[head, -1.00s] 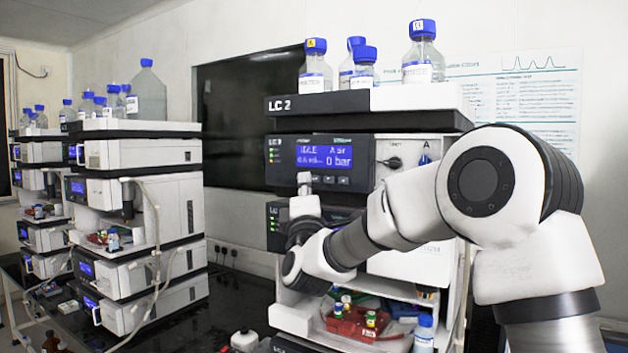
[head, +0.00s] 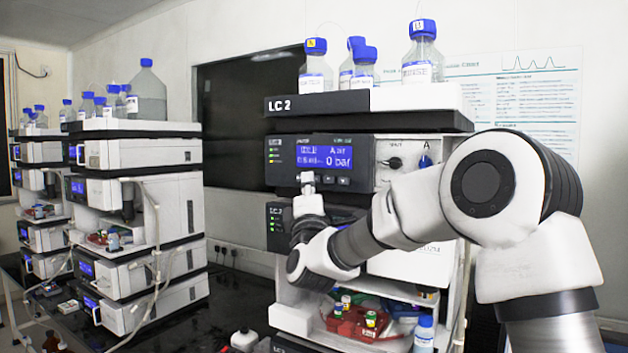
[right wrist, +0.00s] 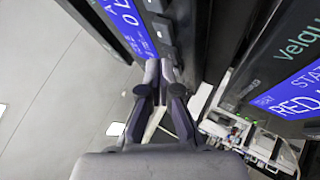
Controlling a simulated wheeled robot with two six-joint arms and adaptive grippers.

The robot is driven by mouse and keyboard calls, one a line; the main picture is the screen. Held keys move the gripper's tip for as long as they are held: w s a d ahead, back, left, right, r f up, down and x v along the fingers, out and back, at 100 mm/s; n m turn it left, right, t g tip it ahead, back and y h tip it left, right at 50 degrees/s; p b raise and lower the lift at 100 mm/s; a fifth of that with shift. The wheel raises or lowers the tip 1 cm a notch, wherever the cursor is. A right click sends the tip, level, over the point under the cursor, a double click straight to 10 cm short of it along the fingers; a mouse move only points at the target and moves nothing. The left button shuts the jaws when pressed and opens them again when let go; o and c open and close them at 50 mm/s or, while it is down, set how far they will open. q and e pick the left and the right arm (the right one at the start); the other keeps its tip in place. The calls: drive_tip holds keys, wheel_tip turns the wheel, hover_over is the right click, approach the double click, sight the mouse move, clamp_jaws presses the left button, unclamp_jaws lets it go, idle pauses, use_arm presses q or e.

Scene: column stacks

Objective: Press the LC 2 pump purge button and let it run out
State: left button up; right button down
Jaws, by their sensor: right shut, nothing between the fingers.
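The LC 2 stack, named on its black top tray (head: 320,102), stands right of centre in the head view. Its pump panel has a lit blue display (head: 323,157) reading 0 bar, with a row of dark buttons (head: 343,180) below. My right gripper (head: 307,178) is shut and empty, its tips at the button row's left end. In the right wrist view, the closed fingertips (right wrist: 160,68) are close beside the panel's buttons (right wrist: 163,30); I cannot tell whether they touch. The fingers hide part of the row. My left gripper is not in view.
Solvent bottles (head: 423,55) stand on the tray above the panel. A valve knob (head: 394,162) is right of the display. A red vial tray (head: 350,325) sits low in the stack, below my right arm. Another LC stack (head: 140,155) stands left on the dark bench.

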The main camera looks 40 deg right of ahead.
drive_tip(key=shift+w+d, duration=0.1)
drive_tip(key=shift+d, duration=0.15)
idle(0.3)
drive_tip(key=shift+s+a, duration=0.35)
drive_tip(key=shift+a, duration=0.45)
drive_tip(key=a, duration=0.1)
drive_tip(key=s+a, duration=0.1)
drive_tip(key=a, duration=0.1)
drive_tip(key=s+a+b, duration=0.1)
drive_tip(key=shift+a, duration=0.3)
idle(0.7)
